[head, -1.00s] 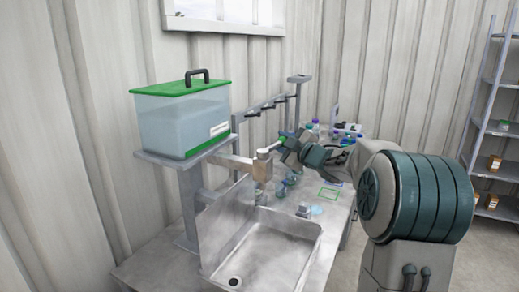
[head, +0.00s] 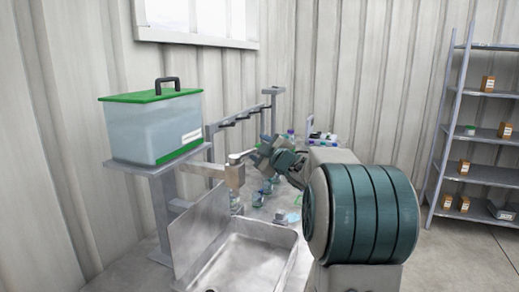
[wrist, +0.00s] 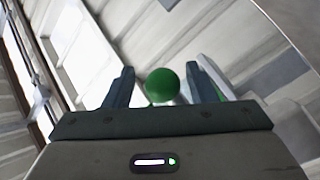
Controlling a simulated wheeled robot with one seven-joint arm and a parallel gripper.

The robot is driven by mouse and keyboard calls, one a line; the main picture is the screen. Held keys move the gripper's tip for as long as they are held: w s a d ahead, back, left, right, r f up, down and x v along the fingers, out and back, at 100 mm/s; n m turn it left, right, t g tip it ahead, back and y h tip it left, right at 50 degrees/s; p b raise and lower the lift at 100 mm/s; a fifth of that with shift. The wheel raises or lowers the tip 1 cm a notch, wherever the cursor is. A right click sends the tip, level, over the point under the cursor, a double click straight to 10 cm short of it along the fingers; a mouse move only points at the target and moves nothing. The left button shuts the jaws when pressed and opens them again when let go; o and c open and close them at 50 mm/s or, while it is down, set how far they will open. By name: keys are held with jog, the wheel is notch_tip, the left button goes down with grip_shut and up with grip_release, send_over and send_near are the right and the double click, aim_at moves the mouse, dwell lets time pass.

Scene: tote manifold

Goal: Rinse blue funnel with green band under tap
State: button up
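The tap (head: 234,172) stands over the left back of the sink (head: 254,262), and its pale lever (head: 239,156) points toward my gripper (head: 256,154). In the wrist view a round green knob (wrist: 163,85), which looks like the lever's end, sits between the fingertips of my gripper (wrist: 163,90). The fingers are apart, with gaps on both sides of the knob. A small bluish thing (head: 236,203) shows below the tap; I cannot tell whether it is the funnel. Several bluish items (head: 267,187) stand on the counter behind the sink. No green band is clear on any of them.
A clear tank with a green lid (head: 152,128) stands on a raised shelf left of the tap. A metal splash panel (head: 198,228) edges the sink. A hook rack (head: 236,117) runs behind. A shelf unit (head: 446,130) with small boxes stands at right, beyond open floor.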

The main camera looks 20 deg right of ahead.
jog(key=shift+a+f, duration=0.1)
jog(key=s+d+b, duration=0.1)
jog(key=s+b, duration=0.1)
jog(key=s, duration=1.1)
jog(key=shift+s+d, duration=0.15)
jog(key=shift+s, duration=0.25)
jog(key=shift+w, duration=0.1)
